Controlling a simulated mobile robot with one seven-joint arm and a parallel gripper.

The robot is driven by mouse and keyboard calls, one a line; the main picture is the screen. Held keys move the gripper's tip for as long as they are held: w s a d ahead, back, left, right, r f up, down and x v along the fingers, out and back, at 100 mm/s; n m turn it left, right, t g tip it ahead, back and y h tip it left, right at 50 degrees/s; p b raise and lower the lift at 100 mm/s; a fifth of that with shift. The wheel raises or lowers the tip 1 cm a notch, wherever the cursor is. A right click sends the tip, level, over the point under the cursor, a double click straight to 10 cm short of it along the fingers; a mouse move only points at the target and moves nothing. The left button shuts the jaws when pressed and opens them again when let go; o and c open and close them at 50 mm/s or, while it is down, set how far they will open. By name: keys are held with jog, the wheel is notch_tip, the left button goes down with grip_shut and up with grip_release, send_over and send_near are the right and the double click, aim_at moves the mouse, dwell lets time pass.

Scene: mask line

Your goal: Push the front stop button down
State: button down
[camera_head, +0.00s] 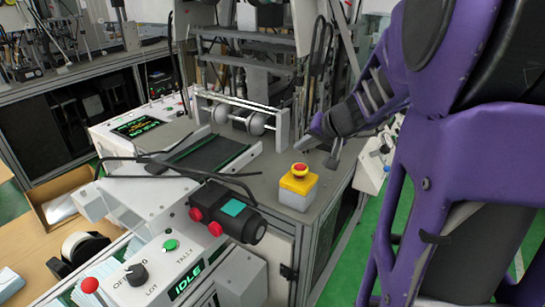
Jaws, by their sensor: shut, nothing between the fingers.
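A red stop button (299,169) sits on a yellow-topped white box (297,189) near the right corner of the machine's grey top. Another red button (90,285) is on the white control panel (150,278) at the lower left, nearest to me. The picture does not label which one is the front stop button. My gripper (326,147), at the end of my purple arm, is above the machine top, up and right of the yellow box. It is shut and empty, and looks apart from both buttons. Its fingertips are small and partly dark in this view.
The control panel also carries a black knob (136,274), a green button (171,245) and a lit IDLE display (187,281). A black device with red knobs (228,212) stands between panel and yellow box. A roller frame (242,118) stands behind. Green floor is at right.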

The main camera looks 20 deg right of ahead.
aim_at(302, 169)
jog(key=shift+f+b, duration=1.3)
jog(key=shift+f, duration=0.2)
dwell(0.8)
jog(key=shift+f, duration=0.4)
jog(key=shift+f, duration=0.4)
dwell(0.6)
jog(key=shift+r, duration=0.1)
jog(key=shift+r+p, duration=0.35)
jog(key=shift+r, duration=0.4)
jog(key=shift+r, duration=0.1)
